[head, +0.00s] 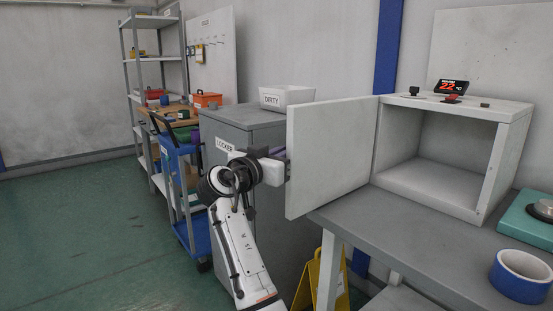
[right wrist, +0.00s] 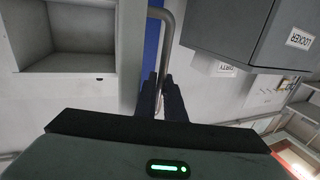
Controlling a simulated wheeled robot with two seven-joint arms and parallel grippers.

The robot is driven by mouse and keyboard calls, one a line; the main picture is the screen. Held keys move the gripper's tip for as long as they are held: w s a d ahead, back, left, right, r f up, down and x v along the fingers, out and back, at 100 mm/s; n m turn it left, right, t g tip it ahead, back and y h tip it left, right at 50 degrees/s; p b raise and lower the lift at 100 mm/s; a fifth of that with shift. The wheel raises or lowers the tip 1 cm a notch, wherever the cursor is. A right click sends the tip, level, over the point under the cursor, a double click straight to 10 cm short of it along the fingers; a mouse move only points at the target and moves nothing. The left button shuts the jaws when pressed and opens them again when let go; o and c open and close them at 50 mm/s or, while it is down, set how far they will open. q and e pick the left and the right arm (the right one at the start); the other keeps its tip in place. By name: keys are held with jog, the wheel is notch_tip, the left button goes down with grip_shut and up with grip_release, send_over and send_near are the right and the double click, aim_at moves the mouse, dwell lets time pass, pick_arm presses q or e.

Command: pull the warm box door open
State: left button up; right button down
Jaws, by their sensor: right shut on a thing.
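The warm box (head: 455,145) is a pale open-fronted box on the grey table, with a red "22 °C" display on top. Its white door (head: 330,150) is swung wide open to the left, and the box's inside looks empty. My right gripper (head: 281,160) is at the door's outer left edge, with its arm rising from below. In the right wrist view its dark fingers (right wrist: 163,98) are shut around the grey bar handle (right wrist: 171,28). The handle is mostly hidden in the head view. My left gripper is not in view.
A grey locker (head: 240,130) stands close behind my right gripper, with a white "DIRTY" bin (head: 286,96) on it. A blue cart (head: 180,165) is farther left. A blue tape roll (head: 521,276) and a teal device (head: 530,222) are on the table (head: 410,245). Floor at left is clear.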

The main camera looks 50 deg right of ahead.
jog(key=shift+w+d+r, duration=0.1)
jog(key=shift+w+r, duration=0.15)
jog(key=c, duration=2.1)
grip_release()
jog(key=a, duration=0.3)
jog(key=s+a, duration=0.1)
jog(key=a, duration=0.3)
jog(key=s+a, duration=0.1)
jog(key=a, duration=0.2)
jog(key=shift+a+f+b, duration=0.2)
jog(key=shift+a+b, duration=0.05)
jog(key=shift+b, duration=0.05)
